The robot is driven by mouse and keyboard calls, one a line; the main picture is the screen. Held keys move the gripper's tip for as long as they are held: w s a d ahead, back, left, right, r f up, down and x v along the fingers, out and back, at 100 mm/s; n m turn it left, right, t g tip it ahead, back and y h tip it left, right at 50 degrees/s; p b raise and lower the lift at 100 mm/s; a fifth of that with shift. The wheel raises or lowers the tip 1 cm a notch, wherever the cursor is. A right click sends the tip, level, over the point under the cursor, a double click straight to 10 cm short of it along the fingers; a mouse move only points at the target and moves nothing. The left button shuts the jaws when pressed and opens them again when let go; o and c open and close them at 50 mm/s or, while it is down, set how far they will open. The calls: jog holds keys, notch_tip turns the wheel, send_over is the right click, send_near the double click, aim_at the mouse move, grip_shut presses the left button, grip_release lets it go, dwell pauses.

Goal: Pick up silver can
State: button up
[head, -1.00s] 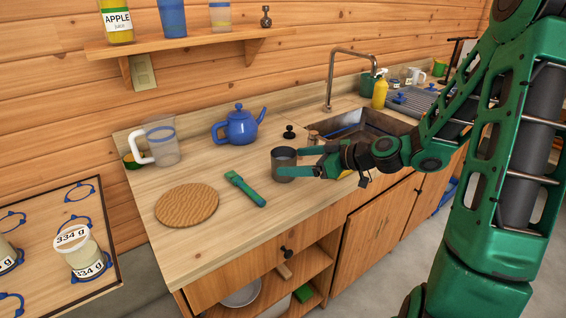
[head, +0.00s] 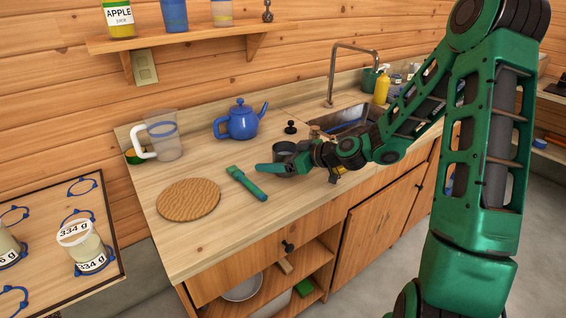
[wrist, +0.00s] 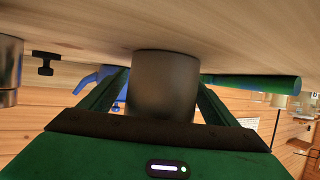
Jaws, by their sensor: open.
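The silver can (head: 284,148), a plain dull-grey cylinder, stands upright on the wooden counter near the sink. In the head view my gripper (head: 276,161) reaches it from the right, low over the counter, and hides its lower part. In the wrist view, where the counter is at the top, the can (wrist: 163,85) stands between the two green fingers of my gripper (wrist: 160,92). The fingers are open, one on each side of it. I cannot tell whether either finger touches it.
A green-handled tool (head: 246,184) lies left of the can, beyond it a round wooden board (head: 188,200). Another metal cylinder (wrist: 8,70) shows at the wrist view's left edge.

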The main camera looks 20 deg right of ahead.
aim_at(276, 147)
jog(key=shift+c, duration=0.5)
jog(key=c, duration=1.5)
jog(key=shift+o, duration=0.2)
jog(key=shift+r, duration=0.2)
jog(key=shift+r, duration=1.8)
jog(key=s+a+r, duration=0.7)
jog(key=a, duration=0.1)
jog(key=shift+s+a, duration=0.35)
